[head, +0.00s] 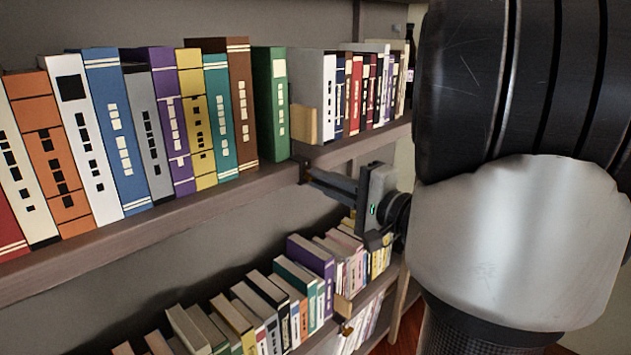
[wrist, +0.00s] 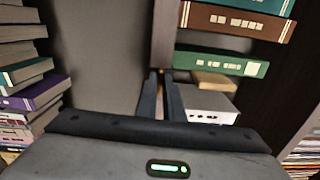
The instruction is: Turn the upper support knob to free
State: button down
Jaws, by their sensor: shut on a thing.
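The upper support knob (head: 303,168) is a small dark and brassy piece under the upper shelf board, where its left and right parts meet. My gripper (head: 311,177) reaches to it from the right in the head view, with its fingers just below the board. In the wrist view my gripper (wrist: 161,76) is closed around the knob, of which only a small yellowish bit shows between the fingertips. The fingers hide most of the knob, so I cannot tell which way it is turned.
The upper shelf (head: 150,225) carries a row of upright books and a light wood block (head: 303,124). Books fill the lower shelf (head: 365,298) close beneath my gripper. Another small brassy fitting (head: 346,329) sits at the lower shelf. A grey wall stands behind.

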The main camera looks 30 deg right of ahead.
jog(key=shift+n, duration=0.4)
jog(key=c, duration=1.9)
grip_release()
jog(key=shift+o, duration=0.2)
jog(key=v, duration=1.7)
jog(key=shift+s+p, duration=0.2)
jog(key=shift+p, duration=0.25)
jog(key=shift+d, duration=0.1)
